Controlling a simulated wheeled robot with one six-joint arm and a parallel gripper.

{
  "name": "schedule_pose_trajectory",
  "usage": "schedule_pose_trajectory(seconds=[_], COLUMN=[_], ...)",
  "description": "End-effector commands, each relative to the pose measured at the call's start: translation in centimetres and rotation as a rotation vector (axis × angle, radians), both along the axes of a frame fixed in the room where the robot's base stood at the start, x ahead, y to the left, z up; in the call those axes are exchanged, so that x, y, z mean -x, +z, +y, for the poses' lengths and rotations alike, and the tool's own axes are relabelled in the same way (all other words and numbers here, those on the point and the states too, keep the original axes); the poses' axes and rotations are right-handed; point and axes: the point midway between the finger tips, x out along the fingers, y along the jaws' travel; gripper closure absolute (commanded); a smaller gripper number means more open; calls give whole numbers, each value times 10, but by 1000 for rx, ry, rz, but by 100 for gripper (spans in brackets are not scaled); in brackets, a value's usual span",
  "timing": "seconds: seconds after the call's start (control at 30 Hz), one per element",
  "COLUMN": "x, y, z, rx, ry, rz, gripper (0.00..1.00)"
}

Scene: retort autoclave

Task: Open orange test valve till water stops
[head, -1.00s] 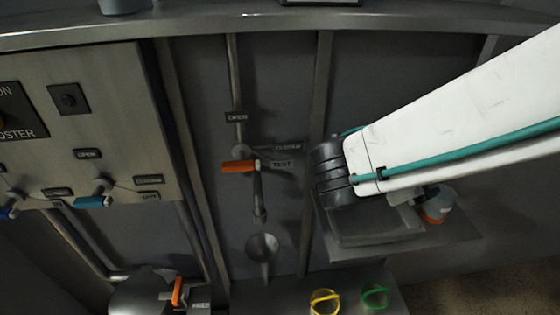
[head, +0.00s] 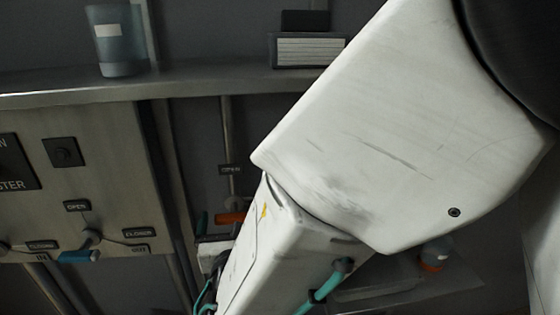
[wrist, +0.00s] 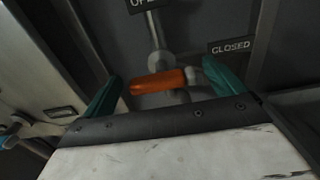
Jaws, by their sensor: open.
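The orange test valve handle (wrist: 158,82) lies nearly level in the wrist view, on a grey pipe, with an OPEN label above it and a CLOSED label (wrist: 231,46) to its right. My gripper (wrist: 160,90) is open, its two teal fingers standing to the left and right of the handle. I cannot tell whether either finger touches it. In the head view the orange handle (head: 230,218) shows only in part beside my white arm. The arm hides the spout and funnel below it, and no water flow can be seen.
A panel with a blue-handled valve (head: 80,256) stands to the left. A shelf (head: 180,82) above carries a clear container (head: 118,40) and a labelled box (head: 300,50). A jar with an orange band (head: 435,256) sits on a lower ledge to the right.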

Motion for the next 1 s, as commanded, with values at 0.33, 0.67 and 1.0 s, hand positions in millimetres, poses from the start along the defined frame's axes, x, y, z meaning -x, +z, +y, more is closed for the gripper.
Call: schedule_pose_trajectory(seconds=[0.33, 0.67, 1.0], x=[-13, -12, -12], y=[0, 0, 0], z=[3, 3, 3], rx=[0, -1, 59], ry=[-1, -1, -1], rz=[0, 0, -14], gripper=[5, 50, 50])
